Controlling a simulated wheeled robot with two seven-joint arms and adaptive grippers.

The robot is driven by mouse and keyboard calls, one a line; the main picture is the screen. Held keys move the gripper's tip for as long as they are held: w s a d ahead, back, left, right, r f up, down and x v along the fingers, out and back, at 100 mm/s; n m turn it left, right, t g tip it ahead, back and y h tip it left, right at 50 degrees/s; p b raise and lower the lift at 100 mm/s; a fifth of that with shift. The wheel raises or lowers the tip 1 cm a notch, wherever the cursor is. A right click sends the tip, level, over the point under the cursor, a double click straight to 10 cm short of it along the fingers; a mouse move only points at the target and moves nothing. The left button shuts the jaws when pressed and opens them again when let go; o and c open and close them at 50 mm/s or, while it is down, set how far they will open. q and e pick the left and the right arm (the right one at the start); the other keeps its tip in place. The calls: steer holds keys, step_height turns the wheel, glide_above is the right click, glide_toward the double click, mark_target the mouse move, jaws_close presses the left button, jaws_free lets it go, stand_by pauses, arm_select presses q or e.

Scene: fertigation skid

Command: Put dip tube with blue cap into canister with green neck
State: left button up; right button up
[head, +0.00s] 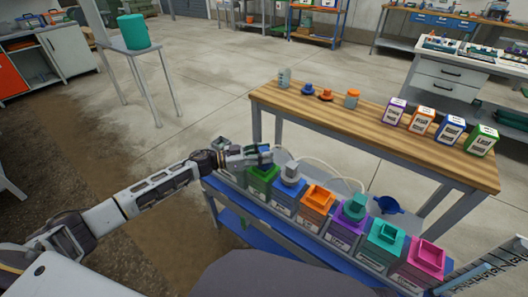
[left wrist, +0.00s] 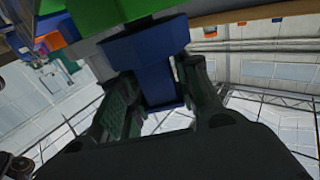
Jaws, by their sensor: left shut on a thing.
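My left gripper (head: 262,156) is over the canister with the green neck (head: 263,178), at the far left end of the row. In the left wrist view the gripper (left wrist: 152,100) is shut on the blue cap (left wrist: 150,55) of the dip tube. The cap's wide end meets or lies very close to the green neck (left wrist: 100,15). No tube shows below the cap, so I cannot tell how far it is inside the canister. My right gripper is not in view.
A wooden bench (head: 400,147) stands behind.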

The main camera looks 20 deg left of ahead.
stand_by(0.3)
arm_select(q)
steer(key=o, duration=1.2)
steer(key=shift+o, duration=0.2)
steer(key=shift+f, duration=0.1)
steer(key=shift+a, duration=0.1)
steer(key=v, duration=1.1)
steer(key=shift+s+a, duration=0.25)
steer(key=shift+a, duration=0.1)
